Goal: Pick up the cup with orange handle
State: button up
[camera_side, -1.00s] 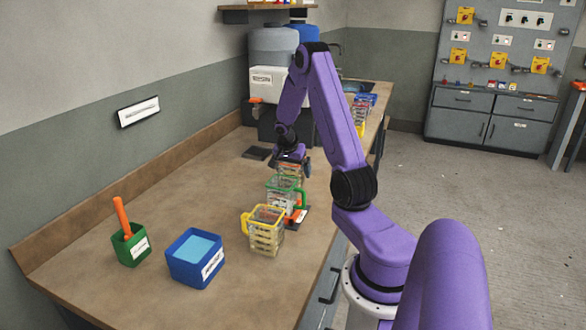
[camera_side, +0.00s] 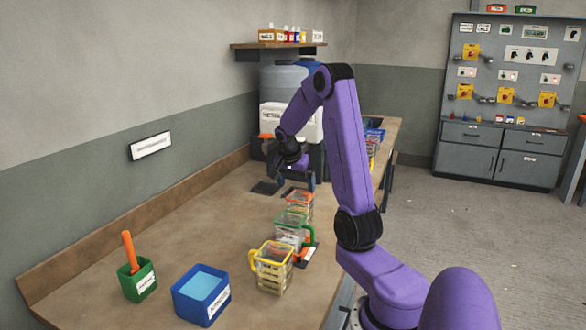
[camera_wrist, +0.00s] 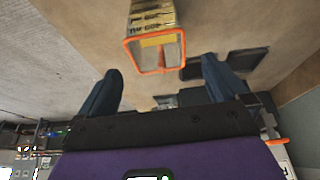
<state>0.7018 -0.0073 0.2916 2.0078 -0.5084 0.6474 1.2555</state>
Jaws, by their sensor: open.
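The cup with orange rim (camera_side: 299,204) stands on the bench at the far end of a row of three clear cups. In the wrist view the orange-rimmed cup (camera_wrist: 155,22) is ahead, near the top middle, with an orange strip in its middle that may be its handle. My gripper (camera_side: 297,182) is above and beyond this cup in the side view. In the wrist view my gripper (camera_wrist: 160,65) has its fingers apart on either side of the cup's near edge; whether they are level with it cannot be told.
A green-handled cup (camera_side: 292,229) and a yellow-handled cup (camera_side: 272,268) stand close in front. A green box (camera_side: 138,283) with an orange-handled tool and a blue container (camera_side: 201,296) are at the near left. Dark flat plates (camera_wrist: 240,60) lie behind the cup.

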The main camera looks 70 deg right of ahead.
jog(key=v, duration=0.6)
jog(key=w+a+n+t+y, duration=0.25)
jog(key=a+n, duration=1.25)
jog(key=a, duration=1.2)
jog(key=s+a+f+n+g+y, duration=0.1)
jog(key=s+a+n, duration=0.5)
jog(key=s, duration=0.4)
jog(key=s+a+f+n+g+y, duration=0.1)
jog(key=s+a+f+n, duration=0.1)
jog(key=s+a+n, duration=0.5)
jog(key=s+n, duration=0.2)
jog(key=s, duration=0.2)
jog(key=shift+s+a+f, duration=0.15)
jog(key=shift+s, duration=0.05)
jog(key=c, duration=0.4)
jog(key=shift+s+n, duration=0.1)
jog(key=shift+n, duration=0.2)
jog(key=c, duration=0.7)
jog(key=shift+o, duration=0.2)
